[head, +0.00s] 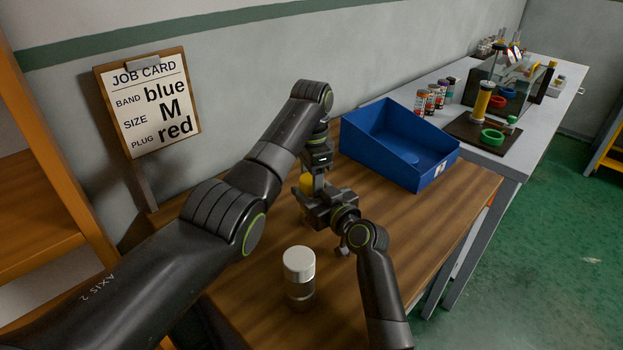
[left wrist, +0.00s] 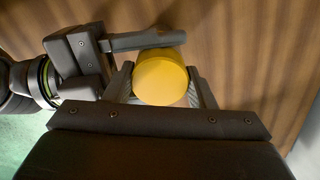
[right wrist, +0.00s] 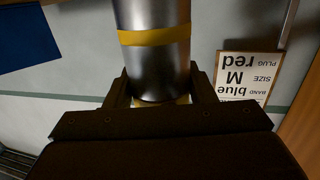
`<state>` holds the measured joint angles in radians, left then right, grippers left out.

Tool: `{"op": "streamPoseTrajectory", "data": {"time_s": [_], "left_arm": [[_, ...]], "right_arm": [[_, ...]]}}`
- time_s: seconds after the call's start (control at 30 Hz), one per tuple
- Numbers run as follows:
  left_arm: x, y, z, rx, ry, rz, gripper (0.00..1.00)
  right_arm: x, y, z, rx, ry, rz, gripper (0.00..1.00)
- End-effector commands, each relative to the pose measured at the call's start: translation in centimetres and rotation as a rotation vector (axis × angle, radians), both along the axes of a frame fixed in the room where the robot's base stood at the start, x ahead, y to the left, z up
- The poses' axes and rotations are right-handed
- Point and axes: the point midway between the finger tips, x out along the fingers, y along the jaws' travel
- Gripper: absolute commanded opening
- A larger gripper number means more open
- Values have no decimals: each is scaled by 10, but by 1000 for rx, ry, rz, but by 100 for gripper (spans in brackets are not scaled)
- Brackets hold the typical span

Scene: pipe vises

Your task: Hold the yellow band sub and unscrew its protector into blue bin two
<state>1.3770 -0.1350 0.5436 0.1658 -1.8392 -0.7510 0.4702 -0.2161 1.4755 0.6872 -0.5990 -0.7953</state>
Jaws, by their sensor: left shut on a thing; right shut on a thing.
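The yellow band sub (right wrist: 155,60) is a metal cylinder with a yellow band, in the right wrist view. My right gripper (head: 318,205) is shut on it, above the table. The yellow protector (left wrist: 162,78) is a round cap at the sub's upper end, between the fingers of my left gripper (left wrist: 163,90), which is shut on it. The protector also shows as a small yellow patch in the head view (head: 306,183). Whether its thread is still engaged cannot be seen. A blue bin (head: 388,160) with a white label stands behind and to the right; the label is too small to read surely.
A silver-capped metal cylinder (head: 299,275) stands on the wooden table (head: 440,220) in front of the grippers. A job card (head: 152,103) reads blue, M, red. A grey bench (head: 530,130) at the right holds cans, coloured rings and a dark board.

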Motion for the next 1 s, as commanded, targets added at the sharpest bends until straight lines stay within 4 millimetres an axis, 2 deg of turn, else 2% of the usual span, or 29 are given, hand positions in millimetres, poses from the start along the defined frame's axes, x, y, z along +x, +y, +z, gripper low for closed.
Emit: {"op": "streamPoseTrajectory", "data": {"time_s": [0.17, 0.6, 1.0], "left_arm": [[0, 0, 0, 0, -1, 33, 23], [0, 0, 1, 0, -2, 547, 22], [0, 0, 1, 1, -1, 596, 22]], "right_arm": [[0, 0, -1, 0, 1, 0, 0], [0, 0, -1, 0, 2, -1, 0], [0, 0, -1, 0, 2, -1, 0]]}}
